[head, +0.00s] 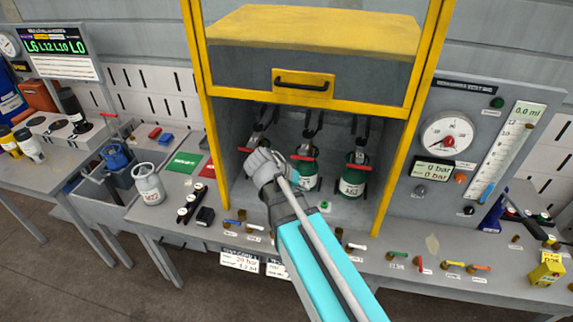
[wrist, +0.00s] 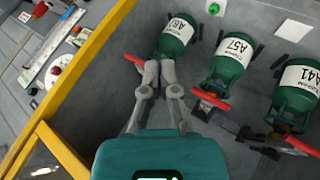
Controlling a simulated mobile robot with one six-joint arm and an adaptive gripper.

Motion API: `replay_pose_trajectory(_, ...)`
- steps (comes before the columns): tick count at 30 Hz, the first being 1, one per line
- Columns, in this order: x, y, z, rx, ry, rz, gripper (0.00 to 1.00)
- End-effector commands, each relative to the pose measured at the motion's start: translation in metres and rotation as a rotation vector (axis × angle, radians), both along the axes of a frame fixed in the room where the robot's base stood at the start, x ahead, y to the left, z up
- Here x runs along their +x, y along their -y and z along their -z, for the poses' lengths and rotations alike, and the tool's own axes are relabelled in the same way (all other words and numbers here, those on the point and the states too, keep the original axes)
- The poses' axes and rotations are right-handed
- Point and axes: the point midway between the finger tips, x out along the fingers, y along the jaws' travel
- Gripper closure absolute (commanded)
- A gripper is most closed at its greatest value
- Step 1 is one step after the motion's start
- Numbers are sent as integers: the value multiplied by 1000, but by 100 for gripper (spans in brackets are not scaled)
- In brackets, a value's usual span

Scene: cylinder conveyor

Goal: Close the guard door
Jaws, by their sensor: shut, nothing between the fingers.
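The guard door (head: 345,94) is a yellow-edged panel in a tall yellow frame. It is raised, leaving the bay below it open. A black handle (head: 303,85) sits on a yellow plate at its lower edge. My gripper (head: 259,160) is shut and empty, below and left of the handle, at the bay's left side. It is apart from the door. In the wrist view, my closed fingertips (wrist: 160,70) lie over or beside the nearest green cylinder (wrist: 174,38) with its red bar; I cannot tell if they touch. The door does not clearly show there.
Inside the bay stand a middle green cylinder (head: 307,170) and a right green cylinder (head: 353,178). A gauge panel (head: 462,150) stands at right. Small coloured valves line the bench front. A white canister (head: 148,184) and a blue item (head: 116,157) are at left.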

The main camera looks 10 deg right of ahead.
Motion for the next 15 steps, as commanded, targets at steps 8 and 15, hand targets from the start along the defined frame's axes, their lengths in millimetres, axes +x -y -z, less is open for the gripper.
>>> replay_pose_trajectory(8, -46, 16, 78, 343, -235, -162, 100)
replay_pose_trajectory(15, -71, 11, 110, 590, -311, -327, 100)
